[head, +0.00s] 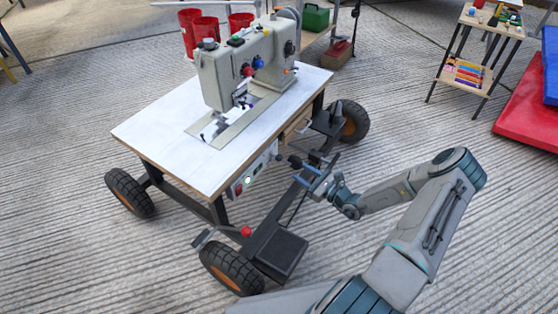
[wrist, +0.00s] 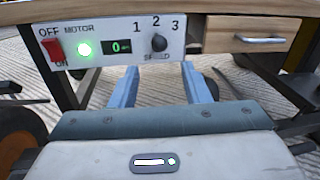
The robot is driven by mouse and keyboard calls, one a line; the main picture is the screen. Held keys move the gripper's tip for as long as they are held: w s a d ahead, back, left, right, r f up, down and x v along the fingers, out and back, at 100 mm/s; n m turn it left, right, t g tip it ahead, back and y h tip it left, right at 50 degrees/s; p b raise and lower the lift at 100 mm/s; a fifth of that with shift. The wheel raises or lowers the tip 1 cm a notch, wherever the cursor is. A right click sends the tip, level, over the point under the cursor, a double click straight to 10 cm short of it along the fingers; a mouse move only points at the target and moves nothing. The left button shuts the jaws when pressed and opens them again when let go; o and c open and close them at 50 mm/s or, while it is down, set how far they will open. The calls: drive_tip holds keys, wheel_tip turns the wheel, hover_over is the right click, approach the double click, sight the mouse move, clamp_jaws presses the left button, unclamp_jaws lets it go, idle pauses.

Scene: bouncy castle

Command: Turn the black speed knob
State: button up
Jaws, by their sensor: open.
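The black speed knob (wrist: 159,43) sits on a white control panel (wrist: 105,62) under the tabletop edge, below the numerals 1, 2 and 3. In the wrist view the display beside it reads 0, a green light is lit, and a red switch (wrist: 55,49) stands at the panel's left, between OFF and ON labels. My gripper (wrist: 160,72) is open and empty, its two blue fingers apart and pointing toward the panel, below the knob. In the head view my gripper (head: 297,166) is to the right of the panel (head: 250,180); I cannot make out the knob there.
A sewing machine (head: 245,62) stands on the wheeled table (head: 150,130). A drawer (wrist: 250,36) with a metal handle is right of the panel. A red-tipped lever (head: 246,231) and a black pedal plate (head: 280,252) are low at the front.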

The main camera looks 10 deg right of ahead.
sight(279, 158)
drive_tip(key=shift+b+x, duration=1.9)
drive_tip(key=shift+x, duration=3.95)
drive_tip(key=shift+c, duration=0.3)
drive_tip(key=shift+s, duration=0.1)
clamp_jaws()
